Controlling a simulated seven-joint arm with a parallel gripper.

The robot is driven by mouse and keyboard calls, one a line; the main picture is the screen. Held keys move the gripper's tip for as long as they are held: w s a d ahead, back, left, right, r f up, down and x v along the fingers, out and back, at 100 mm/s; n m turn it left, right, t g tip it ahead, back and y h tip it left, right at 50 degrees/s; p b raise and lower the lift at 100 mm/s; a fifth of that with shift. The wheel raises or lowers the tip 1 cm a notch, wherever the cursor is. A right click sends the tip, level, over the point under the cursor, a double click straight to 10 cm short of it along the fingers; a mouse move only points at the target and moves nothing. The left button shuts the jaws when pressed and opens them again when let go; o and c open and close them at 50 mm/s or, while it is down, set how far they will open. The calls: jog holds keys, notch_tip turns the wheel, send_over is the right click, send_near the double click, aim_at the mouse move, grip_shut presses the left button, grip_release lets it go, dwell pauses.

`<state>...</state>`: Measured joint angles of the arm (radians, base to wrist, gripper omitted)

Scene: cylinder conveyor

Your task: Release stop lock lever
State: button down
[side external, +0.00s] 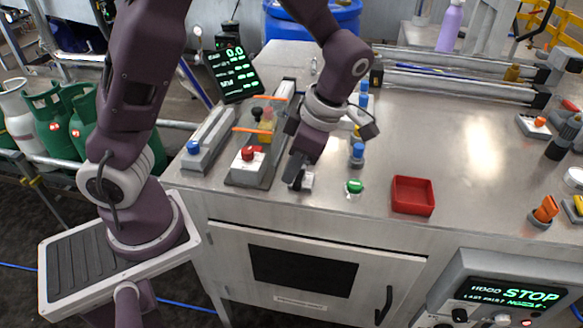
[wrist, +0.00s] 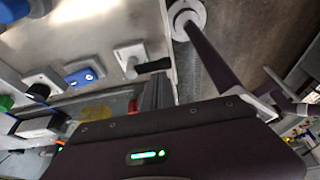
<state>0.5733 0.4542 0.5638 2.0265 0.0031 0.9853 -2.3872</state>
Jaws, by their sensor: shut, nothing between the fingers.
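My gripper (side external: 296,181) points down near the front edge of the steel table in the side view, with its fingers shut and empty. A small pale block (side external: 306,181) shows right beside the fingertips, partly hidden by them. In the wrist view, a lever with a black handle (wrist: 153,66) sticks out sideways from a pale grey base (wrist: 129,55) near the table edge. I cannot tell for sure that this is the stop lock lever, or whether the fingers touch it.
A red button (side external: 248,153) and orange bars (side external: 255,129) stand left of my gripper. A blue knob (side external: 357,150), a green button (side external: 355,186) and a red tray (side external: 412,195) stand to its right. The table's middle right is clear.

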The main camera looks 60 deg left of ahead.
jog(key=shift+w+d+n, duration=0.15)
jog(key=shift+d+n, duration=0.1)
jog(key=shift+n, duration=0.55)
jog(key=shift+w+d, duration=0.1)
jog(key=shift+d, duration=0.05)
jog(key=shift+w+d, duration=0.6)
jog(key=shift+w, duration=0.25)
jog(key=shift+w+d+n+g+h, duration=0.1)
jog(key=shift+w+n+g+h, duration=0.3)
jog(key=shift+n, duration=0.4)
jog(key=shift+w, duration=0.95)
jog(key=shift+w+a+n, duration=0.25)
jog(key=shift+n, duration=0.35)
jog(key=shift+w+a, duration=0.1)
jog(key=shift+w, duration=0.05)
jog(key=shift+r, duration=0.1)
